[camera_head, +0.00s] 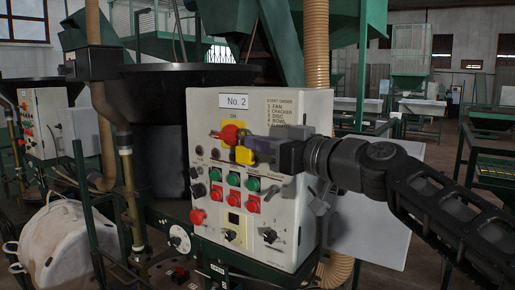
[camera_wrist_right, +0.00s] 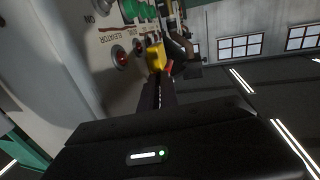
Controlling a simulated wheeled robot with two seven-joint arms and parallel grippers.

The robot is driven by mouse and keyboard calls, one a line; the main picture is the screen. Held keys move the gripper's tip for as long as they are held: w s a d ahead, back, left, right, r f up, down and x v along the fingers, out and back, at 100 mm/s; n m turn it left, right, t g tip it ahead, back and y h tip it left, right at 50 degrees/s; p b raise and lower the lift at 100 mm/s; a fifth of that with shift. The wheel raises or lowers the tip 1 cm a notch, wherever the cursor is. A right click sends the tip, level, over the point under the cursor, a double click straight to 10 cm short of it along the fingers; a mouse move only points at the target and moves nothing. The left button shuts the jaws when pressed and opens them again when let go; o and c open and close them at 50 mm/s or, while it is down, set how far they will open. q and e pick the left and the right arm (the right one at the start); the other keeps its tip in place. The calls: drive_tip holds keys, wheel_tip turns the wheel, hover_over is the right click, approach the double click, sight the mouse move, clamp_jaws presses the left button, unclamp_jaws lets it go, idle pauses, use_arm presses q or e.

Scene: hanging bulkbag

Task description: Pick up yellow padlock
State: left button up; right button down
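The yellow padlock (camera_head: 244,155) hangs at the red-and-yellow rotary switch (camera_head: 230,134) on the front of the white control box labelled No. 2. My right gripper (camera_head: 262,150) reaches in from the right, with its fingertips right at the padlock's right side. In the right wrist view the padlock (camera_wrist_right: 155,58) sits directly at the far end of the dark fingers (camera_wrist_right: 157,85). The fingers are seen nearly edge-on, so their gap and any grip on the padlock cannot be made out. My left gripper is not in view.
The control box (camera_head: 275,115) carries several green and red buttons and knobs below the switch. A black hopper (camera_head: 150,75) stands behind it at left, and a white bulk bag (camera_head: 62,245) is at lower left. A tan hose (camera_head: 316,45) runs down behind the box.

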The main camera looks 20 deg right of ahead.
drive_tip(key=s+a+b, duration=0.1)
drive_tip(key=s+a, duration=1)
drive_tip(key=a, duration=0.3)
drive_tip(key=shift+s+r+b, duration=0.3)
drive_tip(key=shift+r+b, duration=0.1)
